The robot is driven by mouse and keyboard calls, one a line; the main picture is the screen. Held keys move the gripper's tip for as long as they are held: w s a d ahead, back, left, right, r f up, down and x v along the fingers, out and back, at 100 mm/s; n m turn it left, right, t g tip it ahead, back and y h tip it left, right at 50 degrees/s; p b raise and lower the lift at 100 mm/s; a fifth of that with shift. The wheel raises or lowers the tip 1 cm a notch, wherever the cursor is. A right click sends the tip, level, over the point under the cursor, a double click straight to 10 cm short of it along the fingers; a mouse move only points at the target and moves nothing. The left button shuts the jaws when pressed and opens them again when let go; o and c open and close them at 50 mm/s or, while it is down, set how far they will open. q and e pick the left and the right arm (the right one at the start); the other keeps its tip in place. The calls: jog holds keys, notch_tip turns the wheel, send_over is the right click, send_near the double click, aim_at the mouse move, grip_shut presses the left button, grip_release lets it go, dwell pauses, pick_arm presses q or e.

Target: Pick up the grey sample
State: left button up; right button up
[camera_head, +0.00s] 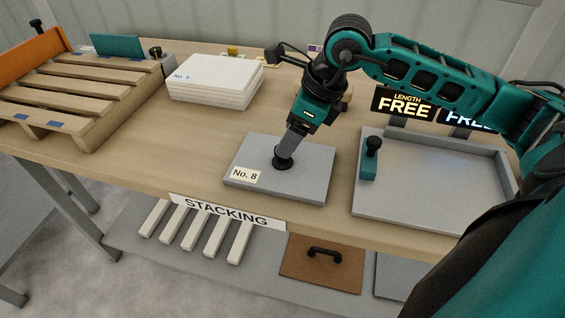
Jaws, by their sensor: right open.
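The grey sample looks to be the flat grey board (307,182) with a "No. 8" label at its front left corner. It lies flat on the wooden table. My right arm comes in from the right, and my right gripper (285,151) points down over the middle of the board. A black round cup or knob is at its tip, touching the board or just above it; I cannot tell which. The right gripper is open, but its finger gap is hard to see. My left gripper is not in view.
A grey walled tray (400,212) with a teal black-knobbed block (369,160) is to the right, before "FREE" signs (404,103). A white stack (214,80) and wooden pallet (75,95) are to the left. A "STACKING" sign (228,212) hangs on the front edge.

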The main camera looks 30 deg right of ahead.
aim_at(304, 177)
jog(key=x, duration=0.5)
jog(key=shift+f, duration=0.1)
jog(key=shift+c, duration=0.2)
grip_shut()
